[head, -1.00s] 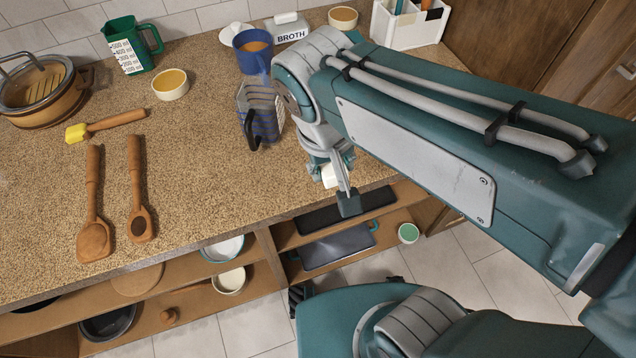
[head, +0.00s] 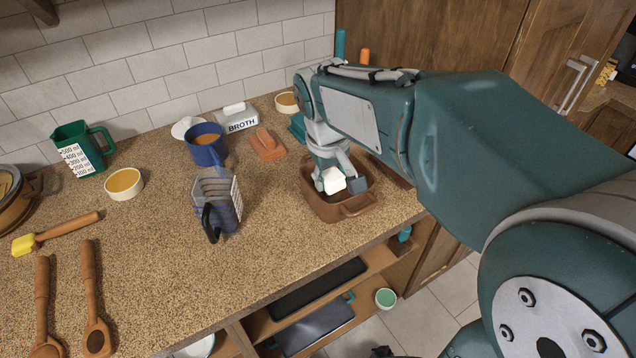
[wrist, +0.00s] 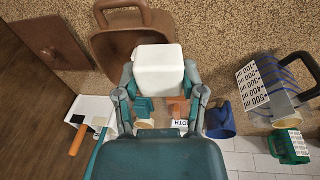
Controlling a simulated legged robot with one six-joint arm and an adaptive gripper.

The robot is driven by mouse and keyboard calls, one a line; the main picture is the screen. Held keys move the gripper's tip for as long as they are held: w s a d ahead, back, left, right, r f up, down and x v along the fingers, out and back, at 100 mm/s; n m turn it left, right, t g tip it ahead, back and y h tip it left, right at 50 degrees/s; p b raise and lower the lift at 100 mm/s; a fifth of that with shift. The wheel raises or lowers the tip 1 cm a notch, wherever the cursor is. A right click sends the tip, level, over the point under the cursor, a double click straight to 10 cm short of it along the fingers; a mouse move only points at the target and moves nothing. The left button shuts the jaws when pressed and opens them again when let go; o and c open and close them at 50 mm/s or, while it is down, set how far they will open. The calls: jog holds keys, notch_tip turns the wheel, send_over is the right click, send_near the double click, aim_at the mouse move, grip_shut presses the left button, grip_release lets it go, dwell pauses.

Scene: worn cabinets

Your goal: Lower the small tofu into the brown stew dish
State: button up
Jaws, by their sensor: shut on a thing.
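The small tofu (head: 333,181) is a white block held between the fingers of my gripper (head: 342,184). The brown stew dish (head: 340,212) is an open dish with a loop handle at its front, standing near the right end of the counter. In the head view the tofu appears over the dish's opening, above its rim. In the wrist view the tofu (wrist: 158,70) fills the space between the fingertips and overlaps one side of the dish (wrist: 108,45). My gripper hides part of the dish's inside.
A clear measuring jug (head: 222,203) with a dark handle stands left of the dish. Behind are a blue pot (head: 206,150), an orange-brown block (head: 267,145) and a broth container (head: 238,118). A flat brown panel (wrist: 50,42) lies beside the dish. The front middle counter is clear.

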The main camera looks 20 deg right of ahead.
send_over(342, 195)
jog(key=s, duration=0.2)
notch_tip(342, 195, down, 4)
jog(key=shift+a+r, duration=0.15)
jog(key=shift+a, duration=0.25)
jog(key=shift+f, duration=2.65)
jog(key=shift+f, duration=2.5)
dwell(0.7)
jog(key=o, duration=1.1)
